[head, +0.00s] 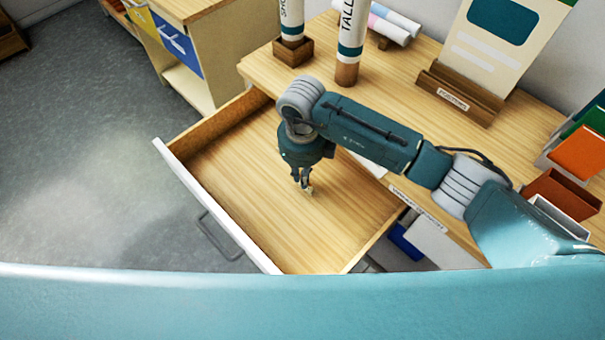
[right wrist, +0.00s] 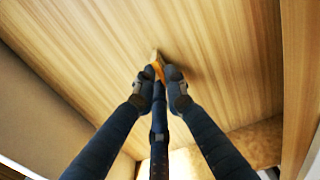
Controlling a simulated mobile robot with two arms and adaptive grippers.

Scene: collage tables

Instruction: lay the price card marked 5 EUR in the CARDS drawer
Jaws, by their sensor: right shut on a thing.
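A wooden drawer with a white front (head: 215,205) is pulled wide open, and its bare floor shows. No CARDS label can be read on it from here. My right gripper (head: 305,188) points down inside the drawer, close to its floor. It is shut on a small orange-yellow piece (right wrist: 158,66), which the fingers mostly hide. No 5 EUR marking can be read on it, so I cannot tell whether it is the price card. In the right wrist view, my right gripper (right wrist: 160,76) has its fingertips together at or just above the wooden floor. My left gripper is not in view.
The table (head: 395,95) carries a tube marked TALL (head: 352,40), another tube in a wooden holder (head: 293,50) and a board on a wooden stand (head: 460,95). Coloured bins (head: 580,152) stand at the right. A cabinet (head: 225,50) is at the back left.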

